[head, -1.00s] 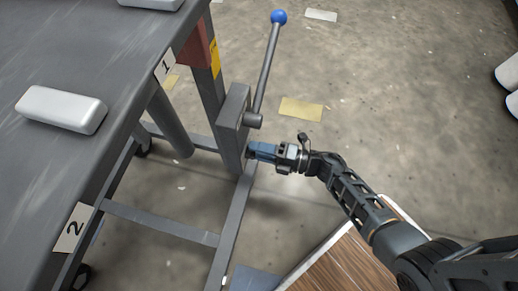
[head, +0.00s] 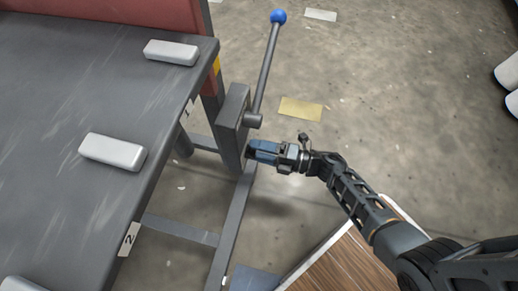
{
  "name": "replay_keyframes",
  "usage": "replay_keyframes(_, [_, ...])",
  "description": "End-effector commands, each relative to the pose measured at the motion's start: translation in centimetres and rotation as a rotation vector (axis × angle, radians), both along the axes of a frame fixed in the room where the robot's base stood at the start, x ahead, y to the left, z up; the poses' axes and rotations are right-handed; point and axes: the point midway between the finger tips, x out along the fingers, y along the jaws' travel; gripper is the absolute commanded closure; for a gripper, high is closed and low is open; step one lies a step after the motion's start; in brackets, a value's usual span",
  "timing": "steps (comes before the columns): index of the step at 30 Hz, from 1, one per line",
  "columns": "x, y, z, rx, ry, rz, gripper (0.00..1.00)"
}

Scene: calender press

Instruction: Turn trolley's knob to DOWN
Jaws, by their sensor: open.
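The trolley's grey top (head: 60,200) fills the left side, with label 1 (head: 188,108) and label 2 (head: 128,239) on its edge. A blue ball knob (head: 278,17) tops a grey lever (head: 265,70) that points up and slightly right from a grey box (head: 233,117) on the frame. A short round stub (head: 253,120) sits at the lever's foot. My gripper (head: 250,152) is open and empty, just below the stub and well away from the blue knob. I cannot tell whether its tips touch the frame.
White blocks (head: 112,152) (head: 171,52) lie on the trolley top. A red panel (head: 130,12) stands at its far end. A yellow sheet (head: 300,109) lies on the floor right of the lever. A wooden-topped surface (head: 335,268) is at the bottom. The floor beyond is open.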

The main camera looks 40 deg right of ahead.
Motion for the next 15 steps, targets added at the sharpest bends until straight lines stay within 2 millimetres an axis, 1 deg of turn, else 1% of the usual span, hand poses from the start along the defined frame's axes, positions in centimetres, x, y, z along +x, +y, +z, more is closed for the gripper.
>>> replay_keyframes(9, [-3.9,-2.8,0.0,0.000,0.002,-0.003,0.33])
replay_keyframes(15, [-5.7,-4.1,0.0,0.000,0.002,-0.002,0.33])
